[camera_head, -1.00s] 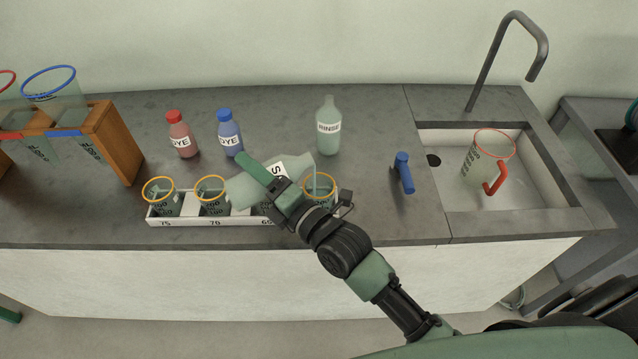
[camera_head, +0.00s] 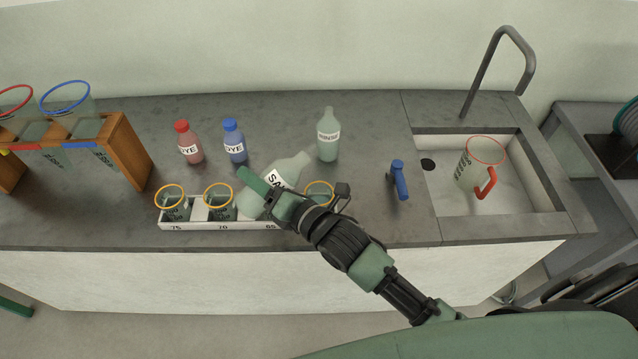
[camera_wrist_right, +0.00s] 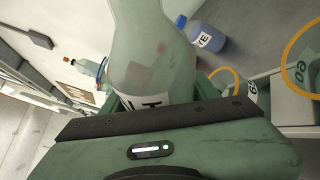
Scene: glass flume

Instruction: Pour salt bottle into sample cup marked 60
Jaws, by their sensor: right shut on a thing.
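My right gripper (camera_head: 268,192) is shut on the salt bottle (camera_head: 284,172), a pale translucent bottle with a white label. In the right wrist view the bottle (camera_wrist_right: 150,55) rises from between the jaws. The orange-rimmed sample cup marked 60 (camera_wrist_right: 304,72) shows at the right of that view, apart from the bottle. In the head view this cup (camera_head: 319,188) is at the rack's right end, partly hidden by my gripper; its contents are unclear. My left gripper is out of view.
The white rack (camera_head: 190,227) also holds cups 75 (camera_head: 172,204) and 70 (camera_head: 219,204). Behind stand red (camera_head: 188,145) and blue (camera_head: 234,143) dye bottles and a rinse bottle (camera_head: 327,137).

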